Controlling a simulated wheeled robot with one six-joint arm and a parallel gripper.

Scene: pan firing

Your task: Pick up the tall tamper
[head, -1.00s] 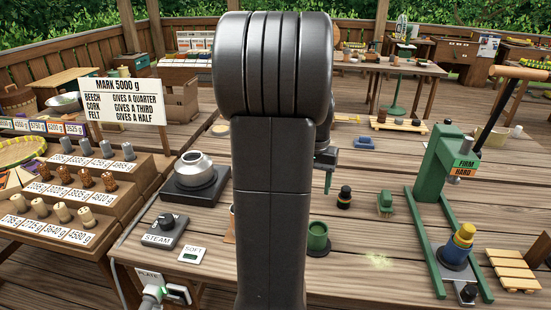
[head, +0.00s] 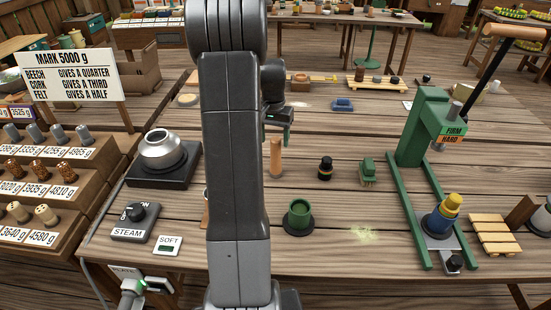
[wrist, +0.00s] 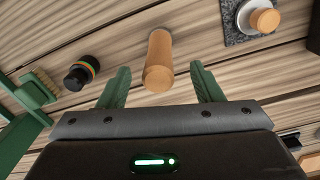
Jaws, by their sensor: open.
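The tall tamper appears to be the plain wooden cylinder (head: 276,157), standing upright on the table right of my arm. It also shows in the wrist view (wrist: 159,55), its round end toward the camera. My gripper (wrist: 161,75) is open, with one green finger on each side of the cylinder in that view and a gap on both sides. In the head view my gripper (head: 278,125) is partly hidden by my arm and appears above or behind the cylinder's top. I cannot tell how far it is from the cylinder.
A black banded piece (head: 325,167) and a green brush (head: 367,172) stand to the cylinder's right. A green cup (head: 299,213) is nearer the front edge. The green press (head: 410,135) is further right. A wooden-knobbed piece on a speckled slab (wrist: 240,22) shows in the wrist view.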

